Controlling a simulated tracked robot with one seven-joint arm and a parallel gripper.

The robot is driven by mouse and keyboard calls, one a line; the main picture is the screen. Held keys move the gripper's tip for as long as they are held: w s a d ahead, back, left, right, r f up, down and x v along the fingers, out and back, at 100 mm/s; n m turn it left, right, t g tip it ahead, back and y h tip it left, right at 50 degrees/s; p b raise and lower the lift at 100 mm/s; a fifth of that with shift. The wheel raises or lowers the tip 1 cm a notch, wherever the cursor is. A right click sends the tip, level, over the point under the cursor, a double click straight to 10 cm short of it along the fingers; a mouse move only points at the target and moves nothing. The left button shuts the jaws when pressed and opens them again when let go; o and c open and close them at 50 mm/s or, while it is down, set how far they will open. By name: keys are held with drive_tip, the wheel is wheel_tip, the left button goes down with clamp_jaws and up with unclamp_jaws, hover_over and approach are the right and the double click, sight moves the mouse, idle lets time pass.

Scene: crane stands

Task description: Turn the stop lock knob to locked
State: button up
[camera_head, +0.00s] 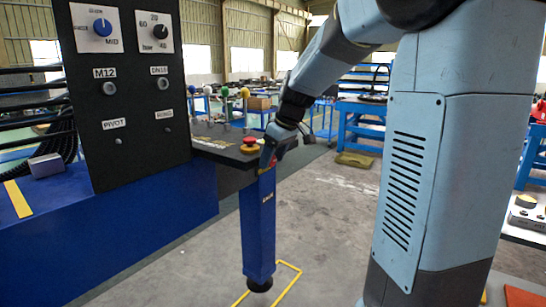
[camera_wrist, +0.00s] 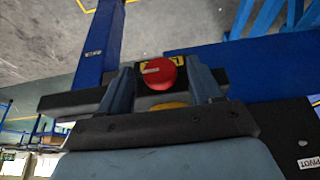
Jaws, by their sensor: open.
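The stop lock knob (camera_head: 249,141) is a red round knob on a yellow base, on the dark ledge (camera_head: 222,152) at the right of the black panel. In the wrist view the red knob (camera_wrist: 158,73) shows face-on with a short pale mark, and part of a yellow disc shows below it. My gripper (camera_head: 268,157) is open, just right of the knob in the head view. In the wrist view the two fingers of my gripper (camera_wrist: 163,86) stand on either side of the knob with visible gaps. Contact cannot be told.
A black panel (camera_head: 127,100) with two dials stands left on a blue bench (camera_head: 130,230). A blue post (camera_head: 258,230) stands below the ledge. Small coloured ball-topped levers (camera_head: 224,92) stand behind. The floor (camera_head: 330,200) around the post is mostly clear.

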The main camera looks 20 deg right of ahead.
drive_tip(key=shift+c, duration=0.4)
drive_tip(key=c, duration=0.9)
drive_tip(key=shift+c, duration=0.2)
drive_tip(key=g+y, duration=0.1)
drive_tip(key=y, duration=0.1)
drive_tip(key=m+g+y, duration=0.1)
drive_tip(key=shift+w+d+f+g+y, duration=0.1)
drive_tip(key=shift+w+d+g+y, duration=0.2)
drive_tip(key=shift+d, duration=0.1)
drive_tip(key=shift+w+d+f+m+g+y, duration=0.25)
drive_tip(key=shift+m+g+y, duration=0.5)
drive_tip(key=shift+y, duration=1.1)
drive_tip(key=shift+s+f+m+g+y, duration=0.1)
drive_tip(key=shift+f+m+g+y, duration=0.3)
drive_tip(key=shift+g+y, duration=1.05)
drive_tip(key=shift+w+d+f+m+g+y, duration=0.15)
drive_tip(key=shift+f+m+g+y, duration=0.35)
drive_tip(key=shift+y, duration=1.8)
drive_tip(key=shift+s+r, duration=0.15)
drive_tip(key=shift+r, duration=0.05)
